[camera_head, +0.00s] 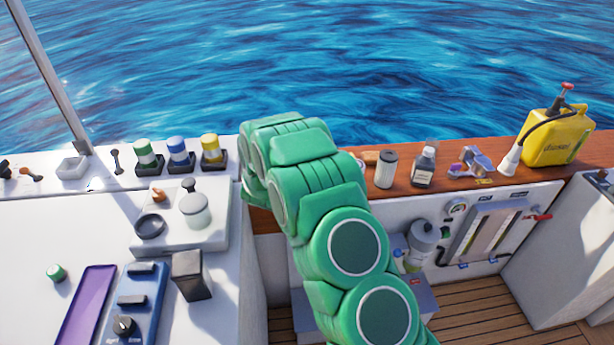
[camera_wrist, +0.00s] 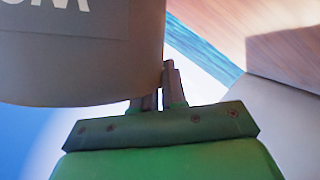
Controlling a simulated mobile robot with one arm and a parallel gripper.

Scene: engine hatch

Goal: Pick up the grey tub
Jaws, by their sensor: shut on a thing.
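The grey tub (camera_wrist: 80,62) fills the upper left of the wrist view, very close to the camera, with white lettering cut off at the frame edge. My gripper (camera_wrist: 159,92) is shut on it; one finger stands clear to the right of the tub, and the other is partly hidden by it. In the head view my green arm reaches toward the wooden ledge and hides my gripper. I cannot make out the held tub there.
On the wooden ledge (camera_head: 452,198) stand a pale jar (camera_head: 386,170), a dark bottle (camera_head: 424,168) and a yellow diesel can (camera_head: 558,137). Several colour-banded pots, including a green one (camera_head: 147,158), line the white ledge at left. Open water lies beyond.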

